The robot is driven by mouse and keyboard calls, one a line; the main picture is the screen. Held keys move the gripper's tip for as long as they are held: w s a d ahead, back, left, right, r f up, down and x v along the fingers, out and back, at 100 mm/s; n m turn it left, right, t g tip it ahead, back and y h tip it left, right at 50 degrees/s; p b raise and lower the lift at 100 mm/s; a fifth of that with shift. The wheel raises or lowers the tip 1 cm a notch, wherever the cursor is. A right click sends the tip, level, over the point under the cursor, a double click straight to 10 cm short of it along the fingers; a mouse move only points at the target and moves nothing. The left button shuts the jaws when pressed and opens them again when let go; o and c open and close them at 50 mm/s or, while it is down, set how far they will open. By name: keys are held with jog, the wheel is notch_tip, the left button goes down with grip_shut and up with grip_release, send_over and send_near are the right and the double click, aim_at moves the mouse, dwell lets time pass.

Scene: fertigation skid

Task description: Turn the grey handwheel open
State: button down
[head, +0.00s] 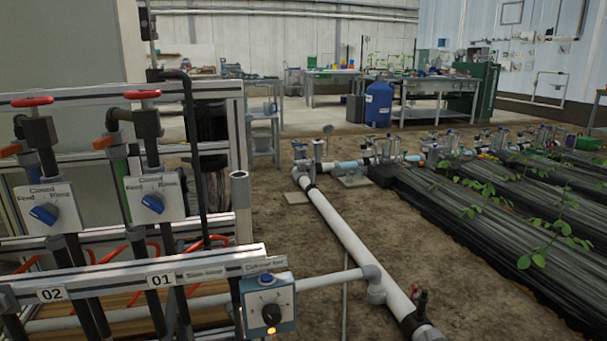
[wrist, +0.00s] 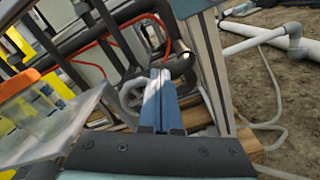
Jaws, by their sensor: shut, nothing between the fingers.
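In the wrist view a grey handwheel (wrist: 130,94) sits low among dark pipes inside the skid frame. Its left rim shows; the rest is hidden behind my fingers. My gripper (wrist: 160,73) is shut and empty, with its two blue-grey fingers side by side, pointing into the frame across the wheel's right side. I cannot tell whether the fingers touch the wheel. I cannot make out the grey handwheel or my gripper in the head view.
The skid's metal rail (head: 190,270) carries labels 01 and 02. A blue control box (head: 268,304) stands at the rail's right end. Red hoses (wrist: 112,42) run nearby. Soil lies open to the right.

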jog(key=shift+s+a+f+b, duration=0.1)
jog(key=shift+a+b, duration=0.15)
jog(key=shift+b, duration=0.05)
dwell(0.4)
jog(key=shift+a, duration=0.25)
jog(key=shift+s+a+r+b, duration=0.35)
jog(key=shift+a+r+b, duration=0.4)
jog(key=shift+a+b, duration=0.2)
jog(key=shift+r, duration=0.2)
jog(key=p+v, duration=0.1)
jog(key=v, duration=0.5)
jog(key=shift+d+r+p, duration=0.2)
jog(key=shift+r+p, duration=0.2)
jog(key=shift+w, duration=0.1)
